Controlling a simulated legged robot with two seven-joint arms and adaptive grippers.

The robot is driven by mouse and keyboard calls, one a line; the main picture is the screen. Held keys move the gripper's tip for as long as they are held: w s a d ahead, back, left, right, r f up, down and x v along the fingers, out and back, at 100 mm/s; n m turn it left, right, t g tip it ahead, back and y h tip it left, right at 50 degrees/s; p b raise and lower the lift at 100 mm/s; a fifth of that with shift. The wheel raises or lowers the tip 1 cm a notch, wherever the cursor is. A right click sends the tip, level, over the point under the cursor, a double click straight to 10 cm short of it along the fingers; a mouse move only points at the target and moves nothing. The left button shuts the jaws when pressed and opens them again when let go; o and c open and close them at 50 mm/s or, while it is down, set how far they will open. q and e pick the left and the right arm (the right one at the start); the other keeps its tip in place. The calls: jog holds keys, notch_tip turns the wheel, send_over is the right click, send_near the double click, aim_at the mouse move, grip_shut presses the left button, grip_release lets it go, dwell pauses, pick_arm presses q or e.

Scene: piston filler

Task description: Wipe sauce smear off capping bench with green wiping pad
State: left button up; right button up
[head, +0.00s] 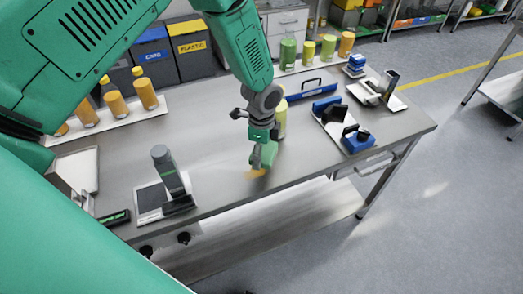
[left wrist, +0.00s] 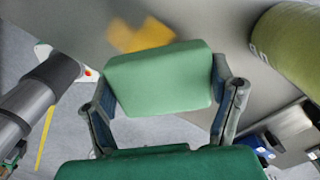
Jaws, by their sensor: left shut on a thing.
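The green wiping pad (left wrist: 158,78) is held between the two fingers of my left gripper (left wrist: 165,100), which is shut on it. In the head view, my left gripper (head: 263,148) points down over the capping bench (head: 225,160), with the pad (head: 268,157) below it. The orange-yellow sauce smear (head: 255,173) lies on the bench near its front edge, right at the pad's lower end. It also shows in the left wrist view (left wrist: 140,35), just beyond the pad's edge. I cannot tell whether the pad touches the bench. My right gripper is not in view.
A yellow-green bottle (head: 281,122) stands close behind my left gripper. A dark-handled device (head: 172,180) stands to the left, and a blue-and-black device (head: 345,128) to the right. Orange bottles (head: 146,94) line the back left. The bench around the smear is clear.

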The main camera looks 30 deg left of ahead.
pick_arm(q)
jog(key=shift+w+r+p, duration=0.15)
jog(key=shift+r+p, duration=0.35)
jog(key=shift+r, duration=0.45)
jog(key=shift+d+r+p, duration=0.15)
jog(key=shift+r+p, duration=0.15)
jog(key=shift+r, duration=0.2)
